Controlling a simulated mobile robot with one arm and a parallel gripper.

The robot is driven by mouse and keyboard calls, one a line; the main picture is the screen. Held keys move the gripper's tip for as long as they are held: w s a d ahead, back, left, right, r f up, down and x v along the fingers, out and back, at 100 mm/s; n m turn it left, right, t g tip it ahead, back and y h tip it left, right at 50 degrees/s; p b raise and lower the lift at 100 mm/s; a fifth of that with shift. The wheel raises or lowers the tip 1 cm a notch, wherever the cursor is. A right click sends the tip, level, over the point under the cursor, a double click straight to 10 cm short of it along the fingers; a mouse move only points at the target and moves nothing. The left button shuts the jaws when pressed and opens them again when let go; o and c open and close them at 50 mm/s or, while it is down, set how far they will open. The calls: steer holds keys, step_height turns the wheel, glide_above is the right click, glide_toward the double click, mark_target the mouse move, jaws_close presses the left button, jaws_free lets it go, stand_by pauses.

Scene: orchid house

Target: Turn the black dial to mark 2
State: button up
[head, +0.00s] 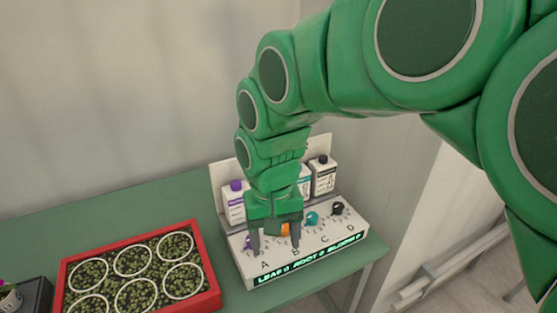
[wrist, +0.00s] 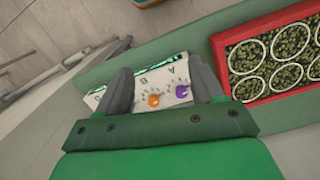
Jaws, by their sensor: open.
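The black dial (head: 338,208) sits at the right end of a white sloped panel (head: 318,233), above the letter D. It is too small to read which mark it points to. My gripper (head: 275,243) is open and empty, pointing down over the left part of the panel, around the orange dial (head: 285,231) and left of the black dial. In the wrist view the open fingers (wrist: 160,70) frame the orange dial (wrist: 153,100) and the purple dial (wrist: 182,92); the black dial does not show there.
A teal dial (head: 312,218) stands between the orange and black dials. Bottles (head: 323,177) stand behind the panel. A red tray (head: 213,285) of potted plants is to the left on the green bench (head: 150,205). A wall is close behind.

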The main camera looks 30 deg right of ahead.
steer(key=w+d+m, duration=0.4)
steer(key=w+d, duration=0.2)
steer(key=w, duration=0.4)
steer(key=m+t, duration=0.1)
steer(key=m, duration=1)
glide_toward(339, 205)
steer(key=shift+a+f, duration=0.15)
steer(key=shift+a, duration=0.2)
steer(key=shift+d+f, duration=0.3)
steer(key=shift+f, duration=3.8)
steer(key=shift+c, duration=0.3)
steer(key=c, duration=1)
